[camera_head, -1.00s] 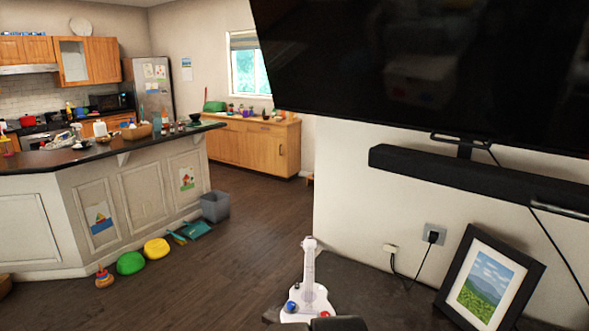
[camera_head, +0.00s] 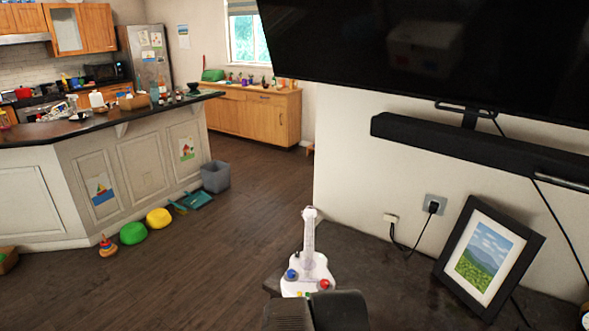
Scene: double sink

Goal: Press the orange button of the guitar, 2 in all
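The white toy guitar (camera_head: 308,268) lies on the dark stand near the bottom centre, its neck pointing away from me. A blue button (camera_head: 290,274) is on its left side and a red button (camera_head: 324,284) on its right. Small yellow and green buttons show at its near edge, partly cut off by my dark gripper (camera_head: 314,306). I cannot make out a clearly orange button. My gripper is at the bottom of the view, just in front of the guitar's near end. Its fingertips are not clear, and I cannot tell whether it touches the guitar.
A framed landscape picture (camera_head: 488,258) leans on the stand (camera_head: 385,285) to the right. A socket with a plug (camera_head: 434,205) and cables are on the wall behind. A black soundbar (camera_head: 470,152) and a large screen (camera_head: 440,55) hang above. Open floor lies to the left.

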